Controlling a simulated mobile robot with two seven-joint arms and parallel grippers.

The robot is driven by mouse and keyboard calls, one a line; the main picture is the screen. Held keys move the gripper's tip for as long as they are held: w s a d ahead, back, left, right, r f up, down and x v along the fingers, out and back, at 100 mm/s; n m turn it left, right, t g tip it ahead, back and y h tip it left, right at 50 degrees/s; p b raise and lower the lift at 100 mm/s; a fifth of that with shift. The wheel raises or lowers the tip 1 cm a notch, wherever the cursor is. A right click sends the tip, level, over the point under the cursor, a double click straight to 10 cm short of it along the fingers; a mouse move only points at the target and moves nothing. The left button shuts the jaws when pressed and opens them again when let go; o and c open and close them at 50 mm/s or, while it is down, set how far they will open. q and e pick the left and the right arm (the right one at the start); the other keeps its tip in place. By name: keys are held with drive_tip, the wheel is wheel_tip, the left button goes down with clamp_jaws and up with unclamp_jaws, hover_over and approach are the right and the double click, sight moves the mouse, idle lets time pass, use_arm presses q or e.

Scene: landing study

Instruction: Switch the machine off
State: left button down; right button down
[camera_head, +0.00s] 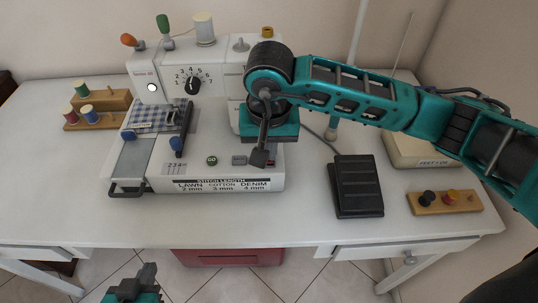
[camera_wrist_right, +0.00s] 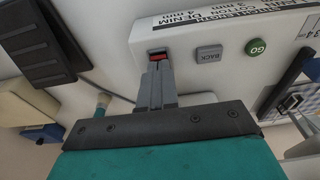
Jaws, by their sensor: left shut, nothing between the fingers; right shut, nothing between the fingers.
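The white sewing machine (camera_head: 222,130) stands on the white table. Its round light (camera_head: 152,87) looks bright. A red and black rocker switch (camera_wrist_right: 158,54) sits at the end of its front face, beside the grey BACK button (camera_wrist_right: 209,54) and green GO button (camera_wrist_right: 257,47). My right gripper (camera_head: 258,158) is shut and empty, its tips at the switch; the wrist view shows the fingers (camera_wrist_right: 158,72) just below it. I cannot tell whether they touch. The gripper partly hides the switch in the head view. My left gripper (camera_head: 135,284) is shut and empty, low in front of the table.
A black foot pedal (camera_head: 356,186) lies right of the machine. A beige box (camera_head: 412,150) is behind the right rack. A red drawer unit (camera_head: 228,257) is under the table. The table front is clear.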

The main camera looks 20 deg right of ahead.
drive_tip(key=shift+f, duration=0.2)
drive_tip(key=shift+r, duration=0.1)
drive_tip(key=shift+r+p, duration=1.6)
drive_tip(key=shift+r, duration=1.85)
